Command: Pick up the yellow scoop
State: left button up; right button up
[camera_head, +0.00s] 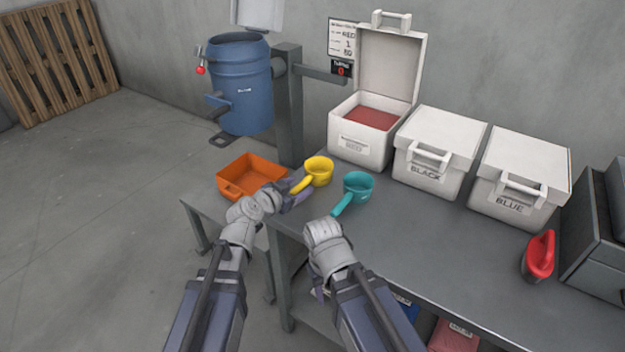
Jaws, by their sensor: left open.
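The yellow scoop (319,171) sits upright near the left end of the grey table, its handle pointing toward the front left. My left gripper (294,191) is open at the end of that handle. One finger shows behind the handle end and one in front; I cannot tell whether they touch it. My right gripper (318,289) hangs low at the table's front edge, mostly hidden by my own wrist, so its jaws are unclear.
A teal scoop (357,186) stands close right of the yellow one. An orange tray (252,173) lies left of it. An open white bin (358,146) and closed BLACK (437,150) and BLUE (519,178) bins line the back. The table's middle is clear.

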aim_at(305, 183)
pick_arm(q)
jog(key=b+x, duration=0.1)
jog(key=x, duration=0.3)
jog(key=shift+w+d+f, duration=0.1)
jog(key=shift+w, duration=0.15)
jog(key=shift+s, duration=0.1)
grip_shut()
dwell(0.4)
